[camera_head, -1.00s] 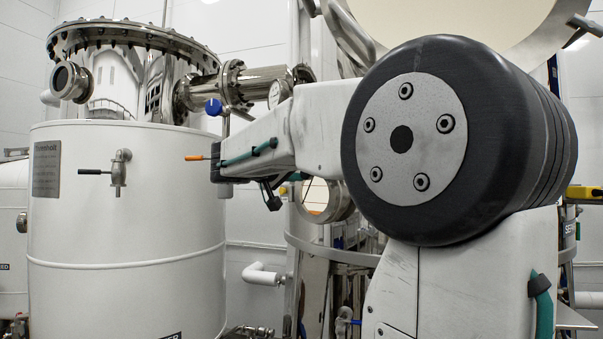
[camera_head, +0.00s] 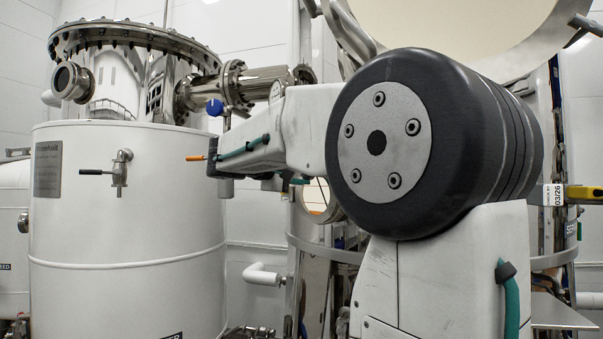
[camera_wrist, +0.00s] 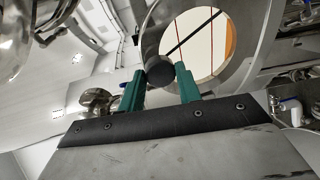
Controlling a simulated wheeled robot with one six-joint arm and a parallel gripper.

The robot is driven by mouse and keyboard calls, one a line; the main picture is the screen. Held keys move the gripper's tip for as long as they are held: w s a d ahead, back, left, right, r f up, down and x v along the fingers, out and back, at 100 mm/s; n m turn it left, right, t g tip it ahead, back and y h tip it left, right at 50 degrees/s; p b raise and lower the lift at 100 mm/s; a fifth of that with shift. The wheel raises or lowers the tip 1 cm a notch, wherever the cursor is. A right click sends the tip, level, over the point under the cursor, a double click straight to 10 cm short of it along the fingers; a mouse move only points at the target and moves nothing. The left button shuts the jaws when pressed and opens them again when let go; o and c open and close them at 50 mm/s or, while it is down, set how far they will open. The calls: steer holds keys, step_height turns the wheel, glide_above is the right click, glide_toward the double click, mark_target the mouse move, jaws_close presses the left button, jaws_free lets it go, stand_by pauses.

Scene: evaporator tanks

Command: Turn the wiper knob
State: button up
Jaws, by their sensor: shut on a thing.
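The wiper knob (camera_wrist: 159,70) is a small dark round knob on the rim of a round sight glass (camera_wrist: 200,48) in the wrist view. My gripper (camera_wrist: 160,72) is shut on the knob, with one green finger on each side of it. A thin dark wiper bar runs from near the knob across the pale glass. In the head view the sight glass (camera_head: 316,208) shows only in part behind my arm. The knob is hidden there, and my fingers are mostly covered by the wrist.
A white tank (camera_head: 130,230) with a side valve (camera_head: 120,172) stands at the left. A steel pipe (camera_head: 255,82) with a blue knob (camera_head: 214,107) runs above my wrist. A white elbow pipe (camera_head: 265,275) is below it. Steel framework stands behind my arm.

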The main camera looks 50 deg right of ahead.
steer(key=n, duration=0.5)
steer(key=shift+w+f+g, duration=0.1)
steer(key=shift+f+g, duration=0.05)
steer(key=shift+g, duration=0.15)
steer(key=shift+n, duration=0.3)
steer(key=o, duration=1)
steer(key=w+a, duration=0.1)
steer(key=a, duration=0.6)
steer(key=shift+w+a+r, duration=0.15)
steer(key=shift+a+r, duration=0.25)
